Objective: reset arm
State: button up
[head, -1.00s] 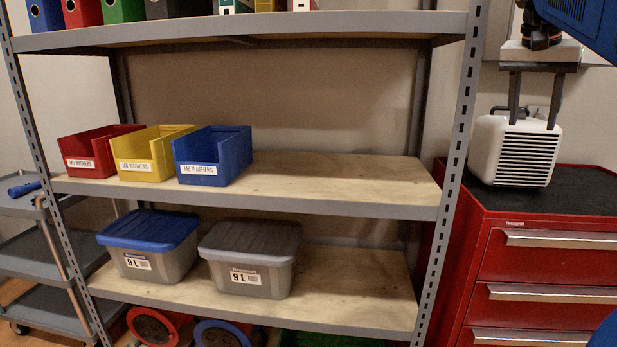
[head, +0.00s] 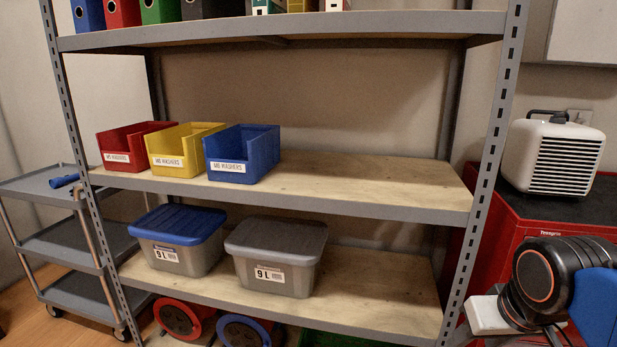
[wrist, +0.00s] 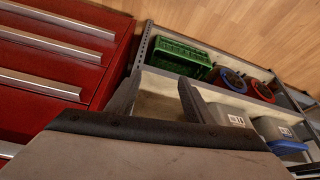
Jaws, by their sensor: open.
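My gripper (wrist: 157,97) shows in the wrist view with its two dark fingers apart and nothing between them. It points toward the metal shelf and floor. In the head view, my wrist is at the lower right, in front of the red drawer cabinet (head: 472,215), and the fingers are mostly cut off by the bottom edge. My arm is low and folded at that side.
The grey shelf (head: 330,198) holds red (head: 130,145), yellow (head: 180,150) and blue (head: 240,155) bins, with two lidded boxes below. A white heater (head: 553,157) stands on the cabinet. A grey cart (head: 60,245) is at left. The shelf's right half is bare.

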jog(key=shift+s+a+f, duration=0.2)
jog(key=shift+s+f, duration=0.2)
jog(key=shift+f, duration=0.25)
jog(key=shift+s+a+f, duration=0.15)
jog(key=shift+s+f, duration=0.2)
jog(key=shift+f, duration=0.3)
